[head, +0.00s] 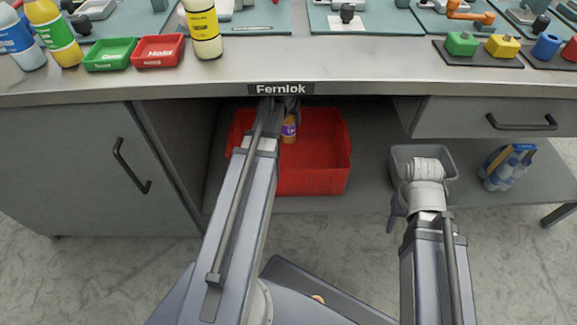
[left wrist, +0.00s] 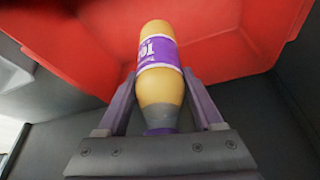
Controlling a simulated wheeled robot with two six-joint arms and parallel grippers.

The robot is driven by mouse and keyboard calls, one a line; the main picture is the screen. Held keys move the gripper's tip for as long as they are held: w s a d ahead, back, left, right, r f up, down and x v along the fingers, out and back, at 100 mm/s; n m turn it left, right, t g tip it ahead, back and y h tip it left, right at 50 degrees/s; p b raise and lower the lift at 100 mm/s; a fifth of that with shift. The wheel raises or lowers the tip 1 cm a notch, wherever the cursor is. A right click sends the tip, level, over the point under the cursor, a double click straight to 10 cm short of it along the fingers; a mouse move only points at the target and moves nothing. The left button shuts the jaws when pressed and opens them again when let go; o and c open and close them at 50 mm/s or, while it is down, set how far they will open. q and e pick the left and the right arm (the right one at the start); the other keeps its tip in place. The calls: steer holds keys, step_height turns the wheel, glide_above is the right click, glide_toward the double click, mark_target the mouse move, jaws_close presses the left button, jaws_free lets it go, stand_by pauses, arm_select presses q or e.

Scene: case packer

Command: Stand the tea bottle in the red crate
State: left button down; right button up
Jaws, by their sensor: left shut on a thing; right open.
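The tea bottle (head: 289,129) is amber with a purple label. In the head view it shows at the back left part of the red crate (head: 318,181), beside my left arm. My left gripper (left wrist: 161,95) is shut on the bottle (left wrist: 158,35) near its neck, with the cap end toward the gripper and the base pointing away toward the red crate (left wrist: 240,45). I cannot tell whether the base touches the crate floor. In the head view, my left gripper (head: 284,106) is partly hidden under the counter edge. My right gripper (head: 396,217) is open and empty, low in front of the shelf.
The crate stands on a low shelf (head: 370,185) under the steel counter (head: 330,75). A grey bin (head: 437,155) and a pack of blue bottles (head: 508,167) stand to its right. Green (head: 110,54) and red (head: 158,50) trays and several bottles are on the counter.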

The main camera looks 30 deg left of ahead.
mark_target(289, 129)
arm_select(q)
steer(key=shift+f+b, duration=1.8)
steer(key=shift+f, duration=0.5)
steer(key=shift+f, duration=0.1)
step_height(289, 129, down, 10)
steer(key=b, duration=1)
steer(key=c, duration=0.5)
jaws_free()
steer(key=o, duration=0.5)
steer(key=shift+c, duration=0.2)
